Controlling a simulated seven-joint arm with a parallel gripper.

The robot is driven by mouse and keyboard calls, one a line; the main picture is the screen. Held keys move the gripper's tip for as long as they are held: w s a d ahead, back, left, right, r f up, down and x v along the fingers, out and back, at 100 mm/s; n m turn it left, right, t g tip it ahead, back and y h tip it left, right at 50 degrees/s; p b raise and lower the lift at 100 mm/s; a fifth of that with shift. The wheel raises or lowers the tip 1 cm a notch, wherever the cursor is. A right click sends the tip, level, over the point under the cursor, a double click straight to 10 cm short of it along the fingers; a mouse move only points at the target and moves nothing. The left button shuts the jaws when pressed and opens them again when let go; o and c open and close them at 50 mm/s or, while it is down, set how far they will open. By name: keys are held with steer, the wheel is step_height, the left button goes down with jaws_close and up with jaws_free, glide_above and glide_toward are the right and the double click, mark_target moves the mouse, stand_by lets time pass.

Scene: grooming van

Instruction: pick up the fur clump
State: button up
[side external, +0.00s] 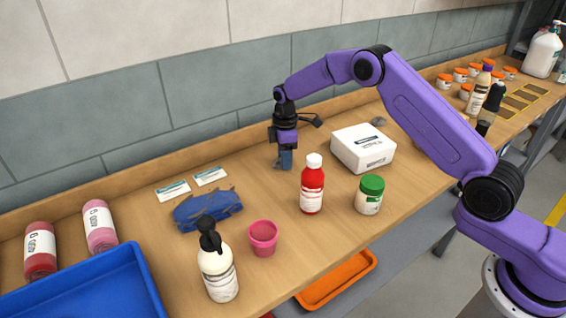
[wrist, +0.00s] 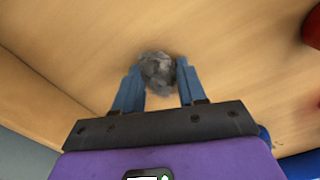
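The fur clump (wrist: 158,72) is a grey, fuzzy lump on the wooden table in the wrist view. It lies between the tips of my gripper's two blue fingers (wrist: 160,65). The fingers are apart, with the left one close to or touching the clump and a small gap at the right one. In the side view my gripper (side external: 284,164) points down at the table, left of the white box. The clump is mostly hidden by the fingers there.
A red bottle (side external: 312,187), a green-lidded jar (side external: 369,197) and a white box (side external: 363,150) stand to the right. A small grey lump (side external: 379,121) lies behind the box.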

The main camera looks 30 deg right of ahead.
steer(key=shift+c, duration=1.1)
